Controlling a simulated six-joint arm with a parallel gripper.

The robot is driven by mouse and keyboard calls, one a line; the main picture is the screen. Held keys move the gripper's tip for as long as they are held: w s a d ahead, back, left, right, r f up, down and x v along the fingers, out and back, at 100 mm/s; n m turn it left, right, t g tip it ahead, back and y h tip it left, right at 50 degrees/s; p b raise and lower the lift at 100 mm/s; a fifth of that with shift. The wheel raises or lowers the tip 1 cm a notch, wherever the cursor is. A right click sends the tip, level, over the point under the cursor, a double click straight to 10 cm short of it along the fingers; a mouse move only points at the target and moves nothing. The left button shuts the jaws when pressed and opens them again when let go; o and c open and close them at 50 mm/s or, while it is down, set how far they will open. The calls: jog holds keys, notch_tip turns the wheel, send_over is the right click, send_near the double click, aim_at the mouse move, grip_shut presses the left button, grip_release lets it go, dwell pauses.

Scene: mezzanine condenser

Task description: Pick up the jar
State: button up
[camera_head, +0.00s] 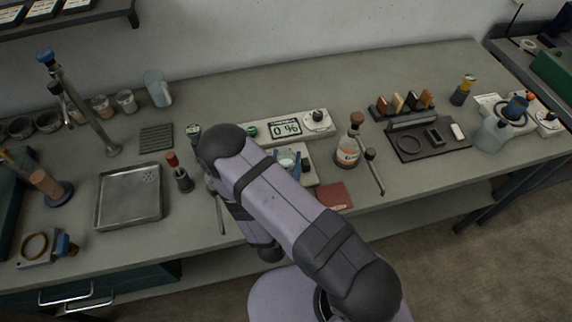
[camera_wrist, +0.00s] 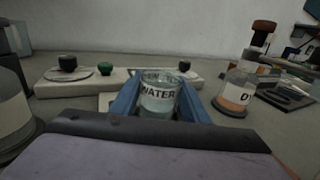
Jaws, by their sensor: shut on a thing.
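The jar (camera_wrist: 160,98) is small, clear glass with a white label reading "WATER". In the wrist view it stands upright between the two blue fingers of my gripper (camera_wrist: 161,108), which is shut on it. In the head view the jar (camera_head: 287,161) shows only in part beside my arm, at the light-coloured device near the middle of the bench. The bottom of the jar is hidden, and I cannot tell whether it is lifted.
A white panel with a "0 %" display (camera_head: 286,128) stands just behind. A brown-capped bottle (camera_head: 348,148) is close on the right, with a red booklet (camera_head: 334,195) in front. A metal tray (camera_head: 129,196) lies left.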

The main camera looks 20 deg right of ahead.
jog(key=shift+r, duration=0.15)
notch_tip(320, 180, up, 10)
jog(key=shift+f, duration=0.25)
dwell(1.2)
jog(key=shift+r, duration=0.1)
dwell(0.4)
jog(key=shift+d, duration=0.1)
